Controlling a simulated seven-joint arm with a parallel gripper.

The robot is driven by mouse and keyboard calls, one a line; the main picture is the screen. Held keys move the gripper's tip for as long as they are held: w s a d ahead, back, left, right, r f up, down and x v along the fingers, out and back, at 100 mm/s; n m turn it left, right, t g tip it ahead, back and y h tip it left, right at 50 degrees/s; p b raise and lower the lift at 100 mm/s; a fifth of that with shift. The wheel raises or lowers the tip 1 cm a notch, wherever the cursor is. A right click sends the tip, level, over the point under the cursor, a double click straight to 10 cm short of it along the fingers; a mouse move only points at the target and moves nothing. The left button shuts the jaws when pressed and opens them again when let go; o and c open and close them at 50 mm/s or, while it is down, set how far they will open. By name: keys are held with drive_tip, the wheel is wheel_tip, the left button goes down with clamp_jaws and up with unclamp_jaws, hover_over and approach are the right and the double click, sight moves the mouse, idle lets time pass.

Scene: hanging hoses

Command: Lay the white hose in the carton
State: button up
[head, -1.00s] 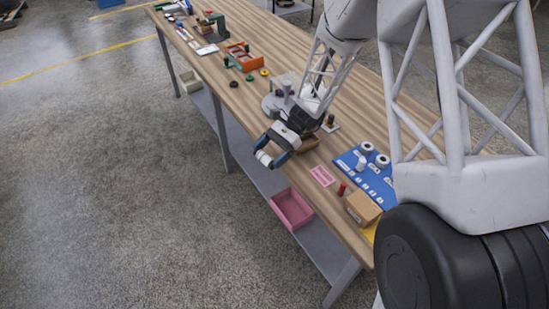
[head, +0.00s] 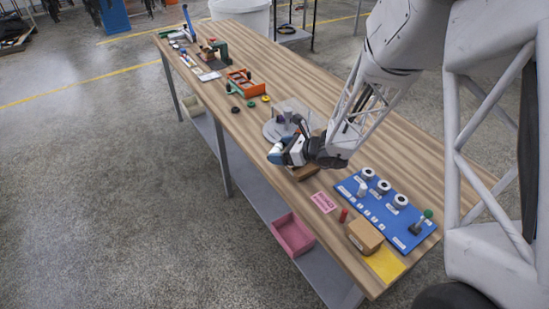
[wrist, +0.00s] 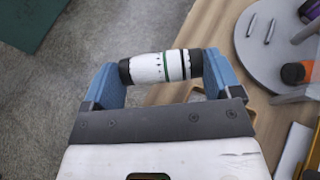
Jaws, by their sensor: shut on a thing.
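My gripper (head: 283,152) is shut on a short white cylinder (wrist: 150,68) with black ends and green and black bands. The blue fingers press its two ends in the wrist view. It lies across the jaws, above the front edge of the wooden workbench. No long hose shows, and I cannot tell whether this cylinder is the white hose. A small brown cardboard-coloured box (head: 366,236) stands near the bench's near end, apart from my gripper; its top looks closed. A shallow wooden tray (head: 303,174) lies partly hidden beneath my gripper.
A grey round stand (wrist: 272,50) with pins and an orange-black piece is beside my gripper. A blue board (head: 400,226) with white rolls lies to the right. A pink bin (head: 293,234) is on the lower shelf. Bare bench top (head: 400,150) lies behind.

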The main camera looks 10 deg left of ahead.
sight(299, 173)
drive_tip(key=w+d+m+t+h, duration=0.3)
drive_tip(key=w+d+m+t, duration=0.1)
drive_tip(key=d+m+t, duration=0.1)
drive_tip(key=shift+w+d+r+m+t+h, duration=0.2)
drive_tip(key=shift+d+r+m+t+h, duration=0.15)
drive_tip(key=shift+m+t, duration=0.25)
drive_tip(key=shift+f, duration=0.15)
drive_tip(key=shift+f, duration=2.65)
drive_tip(key=o, duration=0.7)
drive_tip(key=shift+o, duration=0.2)
